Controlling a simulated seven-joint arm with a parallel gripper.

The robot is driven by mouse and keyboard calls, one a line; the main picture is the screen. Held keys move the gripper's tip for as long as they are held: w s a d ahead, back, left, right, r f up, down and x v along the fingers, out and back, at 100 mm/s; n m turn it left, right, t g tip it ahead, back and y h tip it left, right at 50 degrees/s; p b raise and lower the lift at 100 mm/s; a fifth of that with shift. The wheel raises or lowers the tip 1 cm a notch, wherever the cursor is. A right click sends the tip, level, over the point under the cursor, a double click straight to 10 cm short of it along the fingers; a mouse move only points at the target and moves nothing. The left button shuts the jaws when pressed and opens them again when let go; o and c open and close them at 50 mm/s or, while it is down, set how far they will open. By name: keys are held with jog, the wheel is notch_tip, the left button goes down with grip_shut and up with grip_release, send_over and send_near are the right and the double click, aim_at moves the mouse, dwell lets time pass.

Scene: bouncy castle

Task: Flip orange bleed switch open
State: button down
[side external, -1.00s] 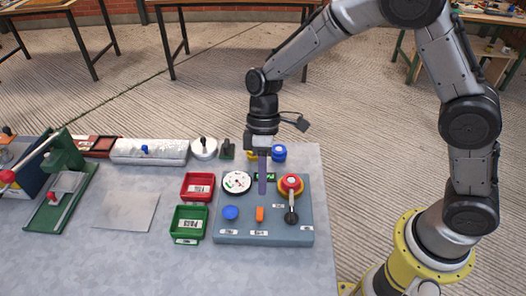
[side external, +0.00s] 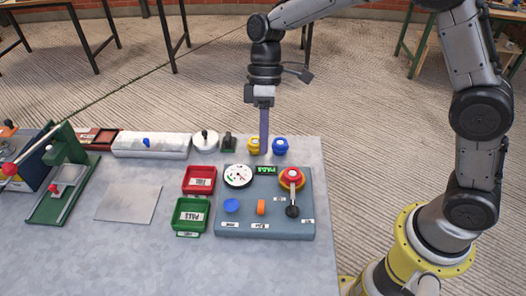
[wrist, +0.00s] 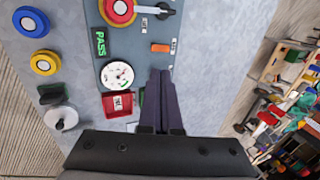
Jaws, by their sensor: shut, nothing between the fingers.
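The orange switch (side external: 261,208) is a small block on the front middle of the blue-grey panel (side external: 247,182), with a white label below it. In the wrist view the orange switch (wrist: 160,48) lies just beyond the fingertips, to the right of the gauge. Its exact flip position is too small to tell. My gripper (side external: 263,153) is shut and empty, pointing down above the panel's back edge, apart from the switch. In the wrist view my shut fingers (wrist: 160,76) cover part of the panel.
Red (side external: 200,180) and green (side external: 190,215) trays stand left. Yellow (side external: 254,144) and blue (side external: 280,145) round pieces stand behind.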

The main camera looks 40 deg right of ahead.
aim_at(258, 212)
jog(key=shift+a+r, duration=0.2)
jog(key=shift+a, duration=0.45)
jog(key=shift+f, duration=0.1)
jog(key=x, duration=1.4)
jog(key=shift+s+a+r, duration=0.2)
jog(key=shift+s+a, duration=0.05)
jog(key=shift+s, duration=0.05)
jog(key=shift+a, duration=0.1)
jog(key=shift+s+a+f, duration=0.15)
jog(key=shift+s+f, duration=0.1)
jog(key=shift+w, duration=0.1)
